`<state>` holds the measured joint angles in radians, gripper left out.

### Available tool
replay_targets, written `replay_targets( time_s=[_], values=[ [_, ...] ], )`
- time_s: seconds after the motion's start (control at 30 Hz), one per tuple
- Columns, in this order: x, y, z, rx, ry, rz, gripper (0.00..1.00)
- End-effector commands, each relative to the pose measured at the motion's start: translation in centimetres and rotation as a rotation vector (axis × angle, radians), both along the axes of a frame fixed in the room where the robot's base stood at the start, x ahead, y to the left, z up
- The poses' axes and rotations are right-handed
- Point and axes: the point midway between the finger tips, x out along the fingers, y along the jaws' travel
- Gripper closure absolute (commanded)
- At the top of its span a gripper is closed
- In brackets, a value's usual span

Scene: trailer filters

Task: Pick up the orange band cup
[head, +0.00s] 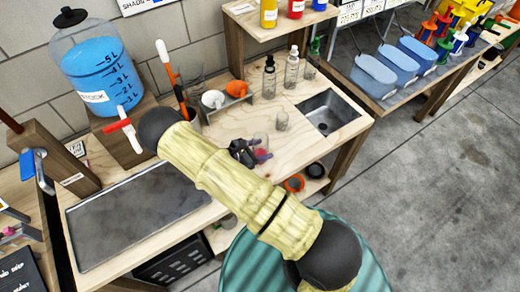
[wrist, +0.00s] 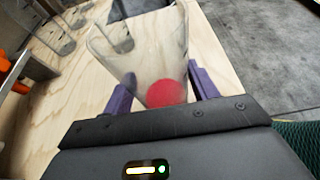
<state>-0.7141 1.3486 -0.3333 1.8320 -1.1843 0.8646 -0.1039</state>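My gripper (head: 262,156) is low over the wooden worktop, its purple fingers spread apart. In the wrist view, a clear tapered cup (wrist: 150,55) stands between the fingers of my gripper (wrist: 160,88), with a round red thing (wrist: 166,93) at its narrow end. The cup's sides come close to both fingers; I cannot tell whether they touch. No orange band shows on this cup. In the head view, the arm and fingers partly hide it. Another small clear cup (head: 282,121) stands just beyond on the worktop.
A metal sink (head: 328,111) is at right on the worktop (head: 225,130).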

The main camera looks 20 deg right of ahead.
Motion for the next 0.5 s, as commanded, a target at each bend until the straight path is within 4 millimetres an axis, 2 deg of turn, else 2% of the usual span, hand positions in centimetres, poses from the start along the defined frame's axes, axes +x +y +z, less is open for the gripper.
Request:
replay_targets(
  time_s=[0.03,0.13,0.17,0.5],
  values=[
    [0.00,0.03,0.00,0.000,0.000,0.000,0.51],
    [0.00,0.07,0.00,0.000,0.000,0.001,0.71],
    [0.00,0.07,0.00,0.000,0.000,0.001,0.73],
    [0.00,0.22,0.07,0.000,0.000,0.003,0.73]
  ],
)
